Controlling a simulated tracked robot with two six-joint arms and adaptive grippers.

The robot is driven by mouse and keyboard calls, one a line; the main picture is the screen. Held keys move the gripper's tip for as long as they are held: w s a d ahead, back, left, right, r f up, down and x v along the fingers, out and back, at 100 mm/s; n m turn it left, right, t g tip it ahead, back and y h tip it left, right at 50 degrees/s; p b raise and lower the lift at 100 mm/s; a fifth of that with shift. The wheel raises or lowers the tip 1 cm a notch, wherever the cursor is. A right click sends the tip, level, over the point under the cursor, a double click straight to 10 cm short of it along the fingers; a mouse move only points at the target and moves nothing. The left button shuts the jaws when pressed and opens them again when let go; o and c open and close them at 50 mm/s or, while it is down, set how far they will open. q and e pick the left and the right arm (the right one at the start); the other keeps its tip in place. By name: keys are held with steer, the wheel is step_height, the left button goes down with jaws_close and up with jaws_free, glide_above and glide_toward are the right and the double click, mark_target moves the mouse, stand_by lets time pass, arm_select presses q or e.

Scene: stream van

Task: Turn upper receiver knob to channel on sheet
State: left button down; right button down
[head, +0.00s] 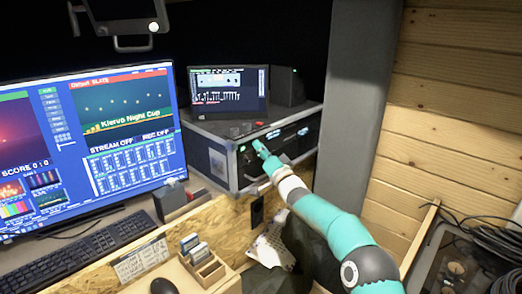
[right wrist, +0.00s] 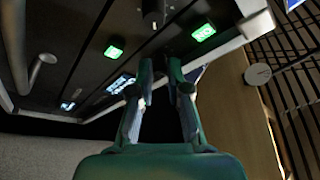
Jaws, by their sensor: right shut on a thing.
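The receiver rack (head: 222,160) is a black case with metal edges, with lit green displays on its front face. My right gripper (head: 259,146) is at that face, beside a green display. In the right wrist view, the fingertips (right wrist: 161,68) are close to the panel and shut on the upper receiver knob, which is mostly hidden between them. Another dark knob (right wrist: 153,12) with a pale mark stands clear beyond the fingers, between two green displays (right wrist: 115,47). A printed sheet (head: 140,260) is on the wooden desk front; its text is too small to read. My left gripper is out of view.
A large monitor (head: 130,130) and a keyboard (head: 75,250) fill the left. A small screen (head: 228,90) and a dark box (head: 287,86) stand on the rack. A wooden card holder (head: 204,268) is in front. A grey post (head: 355,100) is close to the right.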

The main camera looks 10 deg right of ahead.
steer(key=shift+d+m+h, duration=0.2)
steer(key=shift+m+h, duration=0.2)
steer(key=shift+m, duration=0.3)
steer(key=c, duration=1.1)
jaws_free()
steer(key=shift+c, duration=0.2)
steer(key=shift+a, duration=0.1)
steer(key=shift+s, duration=0.1)
steer(key=v, duration=1.1)
steer(key=shift+s+f, duration=0.2)
steer(key=shift+s, duration=0.15)
